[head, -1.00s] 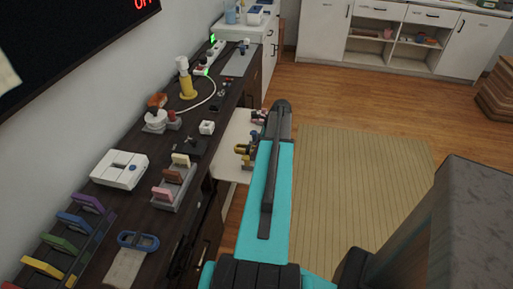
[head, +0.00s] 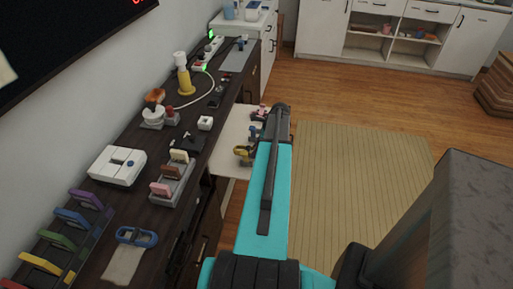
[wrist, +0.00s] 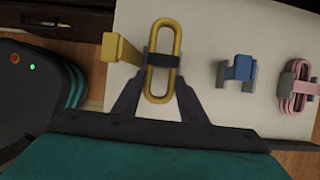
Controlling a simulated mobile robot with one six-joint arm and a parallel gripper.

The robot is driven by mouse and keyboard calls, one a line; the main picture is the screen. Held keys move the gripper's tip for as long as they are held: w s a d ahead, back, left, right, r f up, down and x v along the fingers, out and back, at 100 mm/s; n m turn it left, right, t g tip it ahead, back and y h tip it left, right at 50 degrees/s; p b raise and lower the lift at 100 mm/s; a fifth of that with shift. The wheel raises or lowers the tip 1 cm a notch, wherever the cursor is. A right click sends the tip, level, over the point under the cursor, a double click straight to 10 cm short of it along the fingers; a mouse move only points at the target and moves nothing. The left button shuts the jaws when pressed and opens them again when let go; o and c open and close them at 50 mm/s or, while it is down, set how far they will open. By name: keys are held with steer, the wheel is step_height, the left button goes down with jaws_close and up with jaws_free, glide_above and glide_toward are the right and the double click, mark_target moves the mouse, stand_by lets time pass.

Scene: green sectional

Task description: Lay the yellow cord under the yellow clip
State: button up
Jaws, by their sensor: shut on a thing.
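The yellow cord (wrist: 175,50) is a long coiled loop with a dark band around its middle. My gripper (wrist: 160,82) is shut on this cord, with one dark finger on each side of its lower half. The yellow clip (wrist: 123,48) stands just left of the cord on the pale board (wrist: 210,30), and the cord is beside it, not under it. I cannot tell whether the cord touches the clip or the board. In the head view the yellow cord and clip (head: 243,152) show small beside my arm, which hides my gripper.
A blue clip (wrist: 240,68) and a pink cord (wrist: 297,85) with a grey piece stand right of the yellow cord. The dark desk (head: 135,200) beside the board holds a white box (head: 117,166) and several holders. Open floor with a mat (head: 360,190) lies to the right.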

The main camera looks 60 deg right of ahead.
steer(key=shift+f+b, duration=0.4)
steer(key=shift+f, duration=1.1)
steer(key=shift+s+a+f, duration=0.1)
steer(key=shift+s+f, duration=0.05)
steer(key=shift+f, duration=0.05)
steer(key=o, duration=1)
steer(key=shift+f, duration=0.1)
steer(key=shift+o, duration=0.7)
steer(key=shift+a, duration=0.1)
steer(key=b+v, duration=0.1)
steer(key=v, duration=1.3)
steer(key=shift+d+r, duration=0.25)
steer(key=shift+r, duration=0.2)
